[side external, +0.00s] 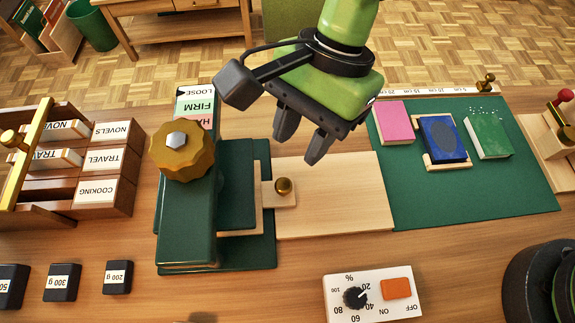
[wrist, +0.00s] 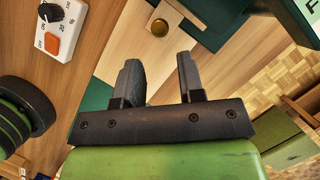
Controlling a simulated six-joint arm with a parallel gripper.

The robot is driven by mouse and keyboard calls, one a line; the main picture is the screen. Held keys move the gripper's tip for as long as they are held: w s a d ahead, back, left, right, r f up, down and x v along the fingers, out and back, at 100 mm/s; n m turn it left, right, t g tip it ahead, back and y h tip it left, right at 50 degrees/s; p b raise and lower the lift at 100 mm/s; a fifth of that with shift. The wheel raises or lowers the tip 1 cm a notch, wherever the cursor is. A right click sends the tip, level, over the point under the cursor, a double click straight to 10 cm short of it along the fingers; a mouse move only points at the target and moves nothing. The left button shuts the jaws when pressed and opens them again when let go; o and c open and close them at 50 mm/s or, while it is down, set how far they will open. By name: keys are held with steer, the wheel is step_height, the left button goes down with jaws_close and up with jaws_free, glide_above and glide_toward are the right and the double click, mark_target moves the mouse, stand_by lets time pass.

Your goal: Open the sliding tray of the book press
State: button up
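The dark green book press (side external: 187,225) stands left of centre, with a large brass hand knob (side external: 182,150) on top. The light wooden tray front (side external: 283,201) is at the press's right side and carries a small round brass knob (side external: 284,185). Most of the tray is hidden under the press. The wrist view also shows the brass knob (wrist: 159,26), beyond my fingertips. My gripper (side external: 299,150) is open and empty above the pale board, slightly up and right of the knob in the side view. Its two separated fingers also show in the wrist view (wrist: 157,65).
A bare pale board (side external: 345,195) lies right of the tray front. Beyond it, a green mat (side external: 420,205) holds a pink book (side external: 394,122), a blue book (side external: 441,138) and a green book (side external: 488,136). A dial box (side external: 372,296) stands at the front. Labelled wooden compartments (side external: 105,160) are left.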

mark_target(286, 182)
steer(key=x, duration=0.7)
steer(key=shift+f, duration=0.1)
jaws_close()
